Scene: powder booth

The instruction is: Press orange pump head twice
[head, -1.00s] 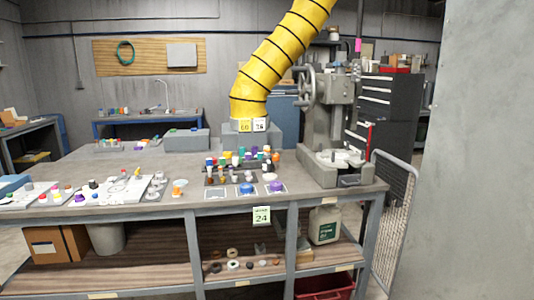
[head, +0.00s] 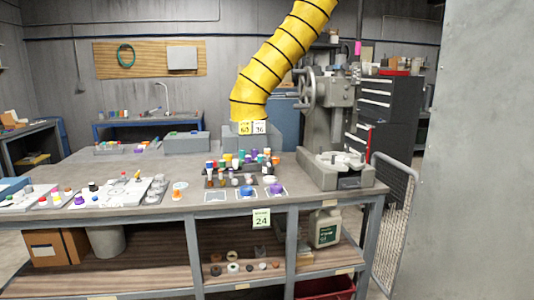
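A small orange piece (head: 177,194) stands on a white card near the front edge of the workbench (head: 130,213), left of the three cards in front of the rack. It is too small to tell whether it is a pump head. Another orange spot (head: 275,160) shows among the coloured caps in the rack. Neither of my grippers is in view, and nothing touches these pieces.
A blue cap (head: 246,191) and a purple cap (head: 277,189) sit on cards at the bench front. White trays with small parts (head: 122,192) lie at left. A grey press (head: 328,130) stands at right. A yellow duct (head: 275,65) hangs above. A mesh panel (head: 391,215) flanks the bench.

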